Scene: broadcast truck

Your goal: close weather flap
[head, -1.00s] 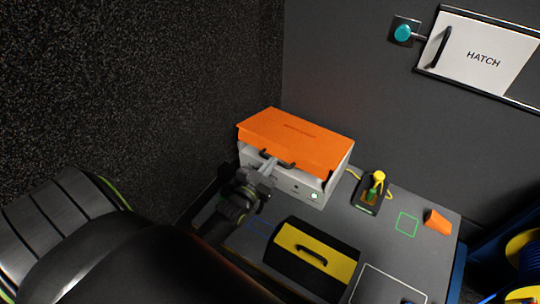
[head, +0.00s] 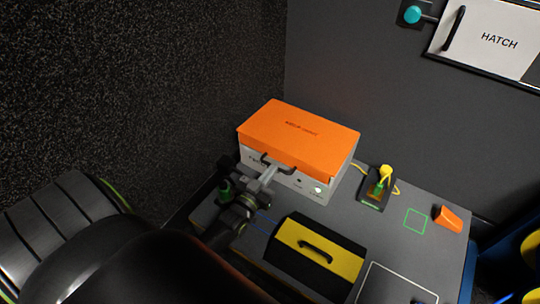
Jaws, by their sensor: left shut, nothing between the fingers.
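The weather flap (head: 300,130) is an orange panel lying over the top of a white box (head: 318,193) at the back left of the bench. A dark handle (head: 289,168) sits at the flap's front edge. The flap looks nearly level; I cannot tell whether it sits fully flush on the box. My left gripper (head: 268,174) is shut and empty, with its fingertips at the left part of the handle, in front of the flap. Whether they touch the handle is unclear. My right gripper is not in view.
A yellow-and-black case (head: 318,245) stands on the grey bench (head: 400,245) in front of the box. To the right are a yellow plug on a dark stand (head: 376,190), a green outlined square and an orange piece (head: 448,218). Walls stand behind and left.

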